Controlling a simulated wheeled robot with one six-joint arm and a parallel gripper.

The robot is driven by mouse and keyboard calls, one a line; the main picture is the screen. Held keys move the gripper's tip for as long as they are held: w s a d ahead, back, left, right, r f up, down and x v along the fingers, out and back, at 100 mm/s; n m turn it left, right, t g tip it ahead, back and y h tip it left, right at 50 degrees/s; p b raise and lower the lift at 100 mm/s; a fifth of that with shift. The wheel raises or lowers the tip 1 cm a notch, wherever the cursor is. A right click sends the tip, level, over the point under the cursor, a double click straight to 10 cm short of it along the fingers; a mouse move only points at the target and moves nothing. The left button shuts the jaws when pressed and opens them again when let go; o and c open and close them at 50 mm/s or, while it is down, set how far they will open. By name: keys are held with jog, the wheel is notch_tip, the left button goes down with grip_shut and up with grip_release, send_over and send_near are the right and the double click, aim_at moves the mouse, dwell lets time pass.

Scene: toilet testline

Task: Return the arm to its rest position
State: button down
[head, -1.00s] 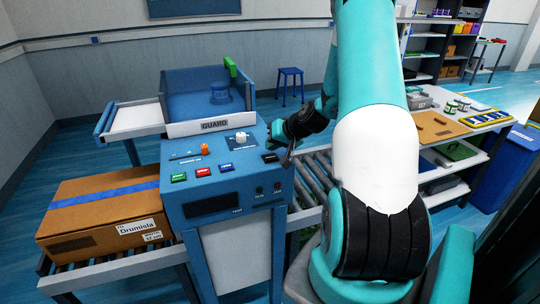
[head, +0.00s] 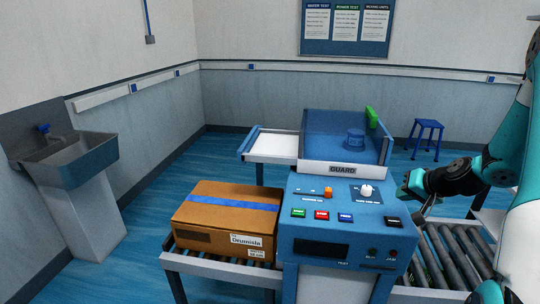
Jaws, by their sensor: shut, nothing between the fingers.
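My gripper (head: 408,192) is at the right of the head view, just beyond the right edge of the blue test machine (head: 340,222). Its fingers look small and dark, and they are shut with nothing between them. My teal and white arm comes in from the right edge and bends down to the gripper. The machine's panel carries green, red, blue and black buttons, an orange knob and a white knob (head: 366,190). The gripper looks close to the panel's right side, but I cannot tell the exact gap.
A taped cardboard box (head: 228,218) sits on rollers left of the machine. More rollers (head: 458,258) run below my arm at right. Behind are the guard enclosure (head: 342,140) and a blue stool (head: 427,136). A grey sink (head: 68,160) stands at left. Floor between sink and box is clear.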

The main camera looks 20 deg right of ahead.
jog(key=w+a+r+n+g+y, duration=0.1)
jog(key=a+r+n+g+y, duration=0.2)
jog(key=a, duration=0.9)
jog(key=a+r+n+y, duration=0.1)
jog(key=a+r+n, duration=0.4)
jog(key=a, duration=0.7)
jog(key=s+a+r+n+g, duration=0.3)
jog(key=s+a, duration=0.6)
jog(key=s, duration=0.1)
jog(key=s+a+r+n+g+b, duration=0.1)
jog(key=s+a+r+n+g, duration=0.2)
jog(key=s+a, duration=0.6)
jog(key=shift+s+n+b, duration=0.3)
jog(key=shift+s+n, duration=0.15)
jog(key=shift+n, duration=0.05)
jog(key=shift+r, duration=0.1)
